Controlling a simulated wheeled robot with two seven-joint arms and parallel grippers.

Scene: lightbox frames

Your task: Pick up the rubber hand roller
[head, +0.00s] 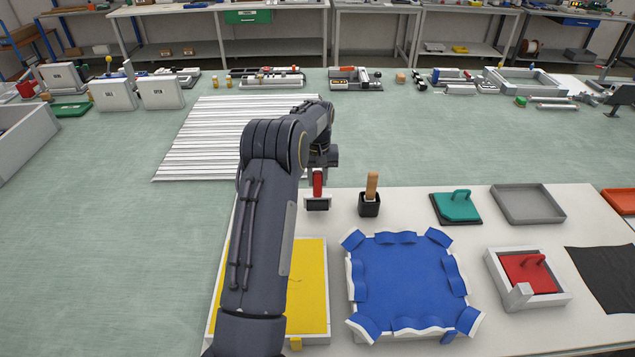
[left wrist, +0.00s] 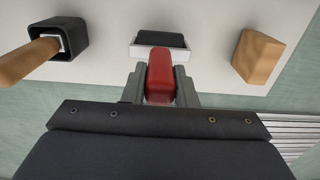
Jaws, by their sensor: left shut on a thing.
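The rubber hand roller has a red handle and a black roller (head: 317,205) in a pale frame. In the left wrist view its black roller (left wrist: 160,40) and pale frame lie just beyond the fingertips. My left gripper (head: 318,177) reaches down from above, with its fingers on both sides of the red handle, shut on it. In the left wrist view the fingers (left wrist: 160,90) flank the red handle. The roller hangs or stands upright at the back of the white board; I cannot tell whether it touches. My right gripper is in neither view.
A black cup (head: 369,208) with a wooden-handled tool stands just right of the roller. A wooden block (left wrist: 259,57) lies on the other side. Nearer are a yellow panel (head: 312,290) and a blue sheet (head: 407,280). Ribbed slats (head: 200,150) lie behind my arm.

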